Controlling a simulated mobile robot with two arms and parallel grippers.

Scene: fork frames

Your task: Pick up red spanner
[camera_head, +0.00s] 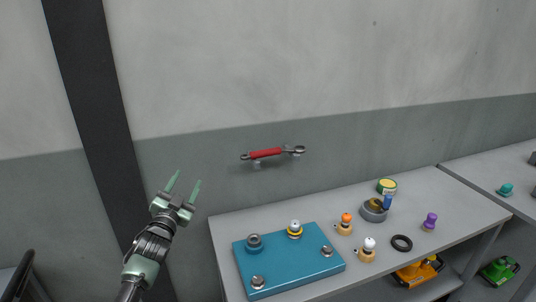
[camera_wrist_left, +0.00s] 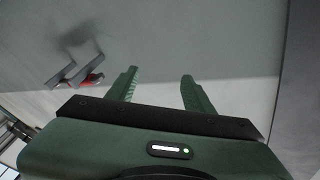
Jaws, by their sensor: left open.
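The red spanner (camera_head: 265,153) is on the wall above the table, lying nearly level, with a red handle and metal ends. Small pale holders show beneath it. My left gripper (camera_head: 185,184) is open and empty, to the left of the spanner and slightly lower in the head view, with fingers pointing up. In the left wrist view, the open fingers (camera_wrist_left: 160,72) have nothing between them. A red and grey piece (camera_wrist_left: 90,79) left of them looks like part of the spanner, seen at a steep angle. My right gripper is not in view.
A grey table (camera_head: 228,235) stands below the spanner. It bears a blue plate (camera_head: 290,267) with metal fittings, a black ring (camera_head: 401,243), a purple knob (camera_head: 430,221) and several small parts. A dark post (camera_head: 95,85) runs up the wall at left. The wall around the spanner is clear.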

